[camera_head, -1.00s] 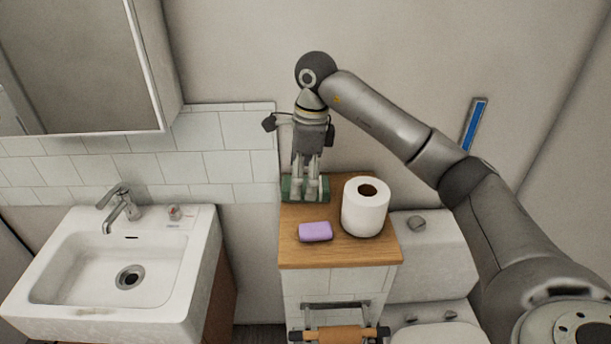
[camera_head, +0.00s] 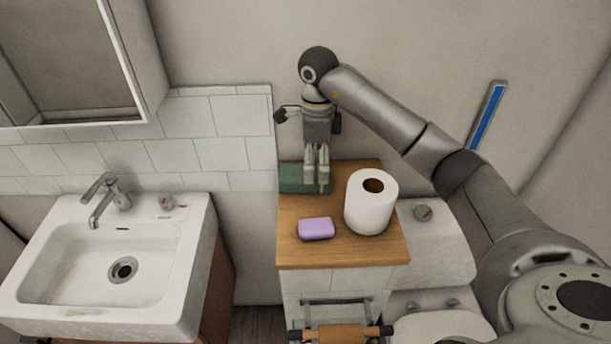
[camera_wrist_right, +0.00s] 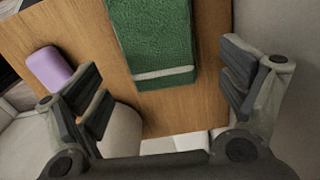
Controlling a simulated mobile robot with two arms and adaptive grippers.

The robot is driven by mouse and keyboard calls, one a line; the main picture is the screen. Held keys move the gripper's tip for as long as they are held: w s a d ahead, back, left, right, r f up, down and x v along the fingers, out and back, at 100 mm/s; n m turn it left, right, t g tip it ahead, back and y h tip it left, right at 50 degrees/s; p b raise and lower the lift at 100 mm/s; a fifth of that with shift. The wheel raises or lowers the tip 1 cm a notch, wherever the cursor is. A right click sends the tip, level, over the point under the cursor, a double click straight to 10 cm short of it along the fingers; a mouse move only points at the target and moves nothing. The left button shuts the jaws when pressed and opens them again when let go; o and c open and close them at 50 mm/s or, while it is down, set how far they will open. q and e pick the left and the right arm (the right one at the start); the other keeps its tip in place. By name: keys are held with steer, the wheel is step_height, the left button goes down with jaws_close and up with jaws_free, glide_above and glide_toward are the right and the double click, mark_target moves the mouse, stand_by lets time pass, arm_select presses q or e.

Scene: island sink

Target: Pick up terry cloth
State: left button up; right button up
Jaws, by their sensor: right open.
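The terry cloth (camera_head: 291,180) is a green folded cloth lying flat at the back left of a small wooden top. In the right wrist view the cloth (camera_wrist_right: 153,40) shows a white stripe near one end. My right gripper (camera_head: 317,188) points down over the right part of the cloth and hides some of it. In the wrist view the right gripper (camera_wrist_right: 162,62) is open and empty, its fingers wide apart with the cloth's end showing between them. The head view does not settle the gap in height. My left gripper is not in view.
A purple soap (camera_head: 316,229) and a white toilet roll (camera_head: 370,203) stand on the wooden top (camera_head: 345,253) in front of the cloth. The wall is close behind. A white sink (camera_head: 60,311) is at the left, a toilet (camera_head: 437,251) at the right.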

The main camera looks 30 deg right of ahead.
steer(key=f, duration=0.1)
steer(key=f+p, duration=0.1)
steer(key=f, duration=0.1)
steer(key=shift+w+a+f, duration=0.15)
steer(key=shift+a+f, duration=0.05)
steer(key=shift+f, duration=0.35)
steer(key=shift+c, duration=0.3)
steer(key=c, duration=1)
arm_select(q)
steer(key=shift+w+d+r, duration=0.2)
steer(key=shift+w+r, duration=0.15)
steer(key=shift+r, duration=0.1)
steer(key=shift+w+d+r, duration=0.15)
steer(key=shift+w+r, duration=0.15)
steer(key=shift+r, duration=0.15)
arm_select(e)
steer(key=shift+c, duration=0.2)
